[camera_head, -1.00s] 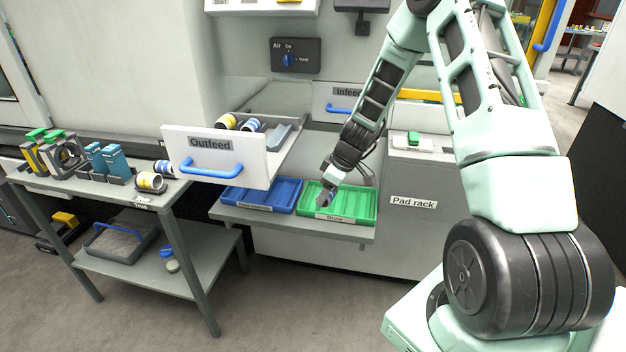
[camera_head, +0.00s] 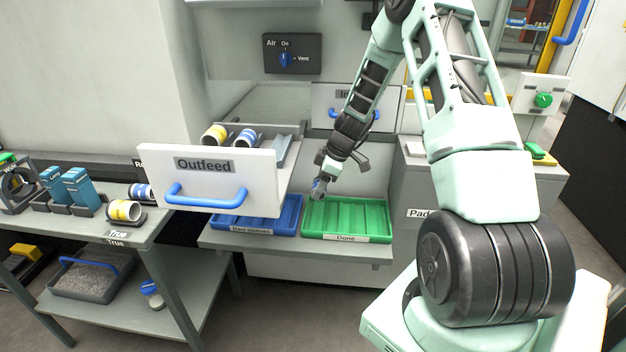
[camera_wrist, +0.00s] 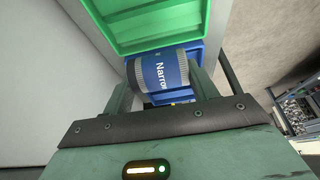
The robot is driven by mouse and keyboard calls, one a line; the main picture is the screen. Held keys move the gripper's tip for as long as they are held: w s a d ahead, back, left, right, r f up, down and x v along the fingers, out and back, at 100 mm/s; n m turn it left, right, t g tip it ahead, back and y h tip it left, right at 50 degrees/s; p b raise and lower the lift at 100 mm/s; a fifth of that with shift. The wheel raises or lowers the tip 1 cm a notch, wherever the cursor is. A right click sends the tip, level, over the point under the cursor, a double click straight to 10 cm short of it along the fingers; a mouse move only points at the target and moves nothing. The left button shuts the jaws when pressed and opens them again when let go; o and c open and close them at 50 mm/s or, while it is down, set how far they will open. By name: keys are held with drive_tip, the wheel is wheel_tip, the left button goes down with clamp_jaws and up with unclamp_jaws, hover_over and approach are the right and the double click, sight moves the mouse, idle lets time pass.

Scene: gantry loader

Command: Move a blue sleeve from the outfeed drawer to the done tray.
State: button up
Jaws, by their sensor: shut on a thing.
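My gripper (camera_head: 319,188) is shut on a blue sleeve (camera_wrist: 160,72) with grey knurled ends and the word "Narrow" partly readable, seen between the fingers in the wrist view. In the head view the gripper hangs above the left end of the green done tray (camera_head: 347,238), and the held sleeve is small there. The done tray looks empty; it also shows in the wrist view (camera_wrist: 185,25), beyond the sleeve. The outfeed drawer (camera_head: 150,170) is open, with a yellow-banded sleeve (camera_head: 215,135) and a blue-banded sleeve (camera_head: 246,137) in it.
A blue raw sleeves tray (camera_head: 262,225) stands left of the done tray on the same shelf. The drawer front juts out partly above it. A side table (camera_head: 60,232) at left holds gauges and two sleeves. The infeed drawer (camera_head: 385,112) is behind my arm.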

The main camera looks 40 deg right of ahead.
drive_tip(key=shift+a+f+b, duration=0.1)
drive_tip(key=shift+f+b, duration=1.2)
drive_tip(key=shift+f, duration=1.2)
wheel_tip(320, 180, down, 4)
drive_tip(key=b, duration=0.4)
drive_tip(key=shift+r, duration=0.15)
drive_tip(key=o, duration=1.2)
drive_tip(key=shift+r, duration=0.15)
drive_tip(key=p+v, duration=0.1)
drive_tip(key=v, duration=1.6)
drive_tip(key=shift+s+r+p, duration=0.1)
drive_tip(key=shift+s+p, duration=0.05)
drive_tip(key=shift+p, duration=0.2)
